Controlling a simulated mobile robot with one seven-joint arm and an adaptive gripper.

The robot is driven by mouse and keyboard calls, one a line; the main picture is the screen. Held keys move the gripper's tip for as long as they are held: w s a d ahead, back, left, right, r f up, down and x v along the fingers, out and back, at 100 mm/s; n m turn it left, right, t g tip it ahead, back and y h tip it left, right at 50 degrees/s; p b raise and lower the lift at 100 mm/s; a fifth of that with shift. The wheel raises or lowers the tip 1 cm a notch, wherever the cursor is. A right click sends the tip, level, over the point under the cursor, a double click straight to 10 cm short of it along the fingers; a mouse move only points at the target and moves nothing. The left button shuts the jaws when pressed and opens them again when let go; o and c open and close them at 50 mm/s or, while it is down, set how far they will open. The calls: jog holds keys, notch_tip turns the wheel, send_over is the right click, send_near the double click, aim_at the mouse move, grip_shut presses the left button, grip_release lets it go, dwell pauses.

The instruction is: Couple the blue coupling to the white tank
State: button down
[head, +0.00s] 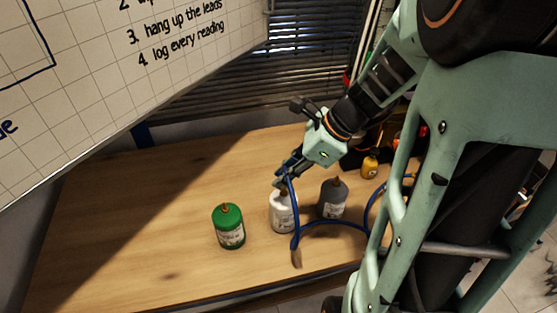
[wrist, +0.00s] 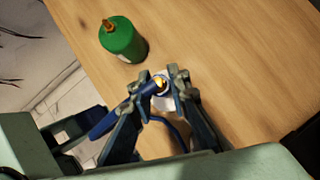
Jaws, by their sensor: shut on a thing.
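The white tank (head: 282,214) stands upright on the bench, left of a grey tank. My gripper (head: 283,180) is just above its top, shut on the blue coupling. In the wrist view the blue coupling (wrist: 161,84) sits between my fingertips, with a brass-coloured part showing. Part of the white tank (wrist: 165,103) shows beneath it. The fingers hide most of the coupling and the tank's top, so I cannot tell whether they touch. A blue hose (head: 330,223) hangs from the coupling and loops to the right.
A green tank (head: 228,226) stands left of the white one. The grey tank (head: 333,199) is close on its right, near the hose. A small yellow tank (head: 369,167) is farther back right. The wooden bench (head: 130,240) is clear at the left.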

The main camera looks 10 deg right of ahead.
jog(key=shift+f, duration=0.1)
dwell(0.3)
jog(key=shift+f+b, duration=0.9)
jog(key=shift+f, duration=0.2)
jog(key=shift+f, duration=0.25)
dwell(0.3)
jog(key=c, duration=2)
grip_release()
jog(key=shift+o, duration=0.6)
jog(key=o, duration=0.4)
jog(key=shift+o, duration=0.2)
